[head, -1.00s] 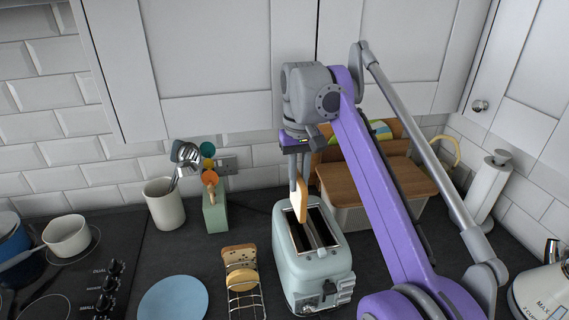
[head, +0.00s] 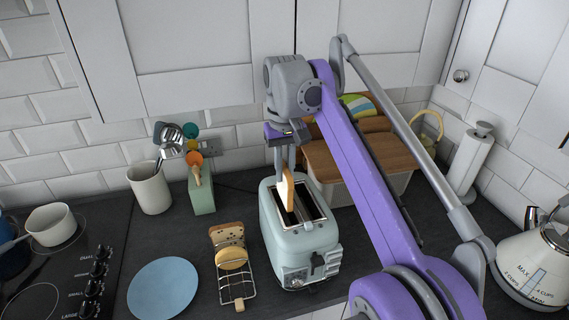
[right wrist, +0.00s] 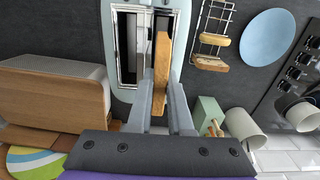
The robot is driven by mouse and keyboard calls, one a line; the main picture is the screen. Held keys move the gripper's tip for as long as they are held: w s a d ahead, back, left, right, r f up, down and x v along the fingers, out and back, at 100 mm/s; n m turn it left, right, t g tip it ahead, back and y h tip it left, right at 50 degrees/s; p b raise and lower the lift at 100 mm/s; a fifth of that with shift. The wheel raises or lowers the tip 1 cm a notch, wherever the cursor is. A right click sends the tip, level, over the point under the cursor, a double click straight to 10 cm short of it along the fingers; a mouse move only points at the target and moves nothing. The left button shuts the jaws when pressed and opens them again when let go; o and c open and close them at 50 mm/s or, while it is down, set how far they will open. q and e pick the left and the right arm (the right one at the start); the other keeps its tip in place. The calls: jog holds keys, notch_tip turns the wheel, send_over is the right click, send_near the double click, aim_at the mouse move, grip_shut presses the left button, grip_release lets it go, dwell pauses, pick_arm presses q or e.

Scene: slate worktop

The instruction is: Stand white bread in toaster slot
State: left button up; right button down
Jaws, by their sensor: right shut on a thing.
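My right gripper (head: 285,172) is shut on a slice of white bread (head: 288,192) with a tan crust, held on edge and pointing down. The pale blue toaster (head: 297,250) stands below it with two long slots on top. The slice is at the left slot in the head view, its lower edge at the slot mouth; I cannot tell how deep it reaches. In the right wrist view the slice (right wrist: 161,75) lines up along one slot, and the other slot (right wrist: 127,48) looks empty. My left gripper is not in view.
A wire rack (head: 232,289) holding a seeded slice (head: 227,232) and a round yellow piece (head: 232,257) stands left of the toaster. A blue plate (head: 163,289) lies further left. A bread bin (head: 399,186) is behind right. A green utensil block (head: 202,196) stands behind left.

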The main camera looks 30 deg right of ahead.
aim_at(284, 184)
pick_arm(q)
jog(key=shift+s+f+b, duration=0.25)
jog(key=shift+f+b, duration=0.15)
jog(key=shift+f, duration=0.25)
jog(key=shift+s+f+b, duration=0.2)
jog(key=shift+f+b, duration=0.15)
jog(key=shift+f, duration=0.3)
pick_arm(e)
jog(key=shift+w+f, duration=0.1)
jog(key=shift+f, duration=2.2)
jog(key=c, duration=0.8)
grip_release()
jog(key=shift+o, duration=0.2)
